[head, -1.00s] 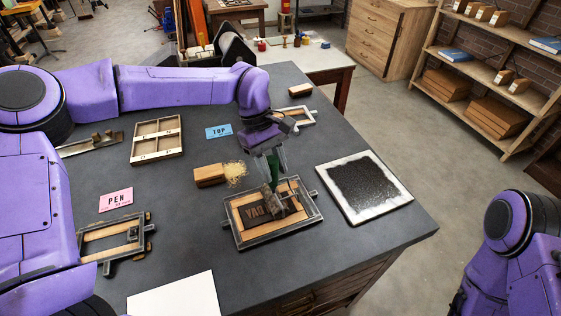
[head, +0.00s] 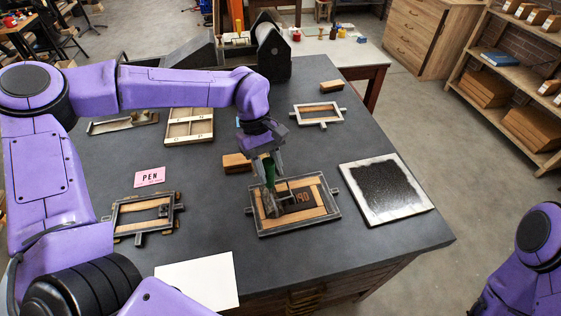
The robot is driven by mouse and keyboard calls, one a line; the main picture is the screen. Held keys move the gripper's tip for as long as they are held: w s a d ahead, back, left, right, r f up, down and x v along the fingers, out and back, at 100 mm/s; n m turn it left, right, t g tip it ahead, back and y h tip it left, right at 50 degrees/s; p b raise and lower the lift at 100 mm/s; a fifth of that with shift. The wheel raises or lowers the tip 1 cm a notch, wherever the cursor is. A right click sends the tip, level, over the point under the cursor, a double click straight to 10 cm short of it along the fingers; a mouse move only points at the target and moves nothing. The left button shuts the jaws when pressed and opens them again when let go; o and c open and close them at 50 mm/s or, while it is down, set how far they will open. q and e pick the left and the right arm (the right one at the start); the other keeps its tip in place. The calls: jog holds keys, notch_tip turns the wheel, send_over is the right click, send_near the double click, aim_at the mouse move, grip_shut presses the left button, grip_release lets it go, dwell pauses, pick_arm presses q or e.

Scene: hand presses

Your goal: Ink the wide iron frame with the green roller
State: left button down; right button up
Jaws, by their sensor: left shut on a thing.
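The wide iron frame (head: 333,213) lies flat on the dark table, with wooden strips and a small block of type inside it. My left gripper (head: 268,183) points down over the left part of this frame. It is shut on the green roller (head: 270,172), whose green handle shows between the fingers. The roller's head is low over the type at the frame's left side; I cannot tell if it touches. Part of the type is hidden behind the roller. My right gripper is out of view; only my right arm shows at the lower right.
A white slab with black ink (head: 381,188) lies right of the frame. Smaller iron frames lie at the left (head: 130,217) and back (head: 319,114). A pink PEN card (head: 150,177), white paper (head: 199,281), wooden tray (head: 189,127) and wooden block (head: 236,163) are also on the table.

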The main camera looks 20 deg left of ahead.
pick_arm(q)
jog(key=shift+s+a, duration=0.15)
jog(key=shift+a, duration=0.15)
jog(key=shift+w+d, duration=3.8)
jog(key=shift+d, duration=1.05)
jog(key=shift+s+a+p, duration=0.2)
jog(key=shift+s+a, duration=1.1)
jog(key=shift+a, duration=0.3)
jog(key=shift+s+a+p, duration=0.15)
jog(key=shift+s+a, duration=1.15)
jog(key=shift+a, duration=0.3)
jog(key=shift+s+a+p, duration=0.2)
jog(key=shift+s+a, duration=1.1)
jog(key=shift+a, duration=0.3)
jog(key=shift+w+d, duration=0.1)
jog(key=shift+r, duration=2.5)
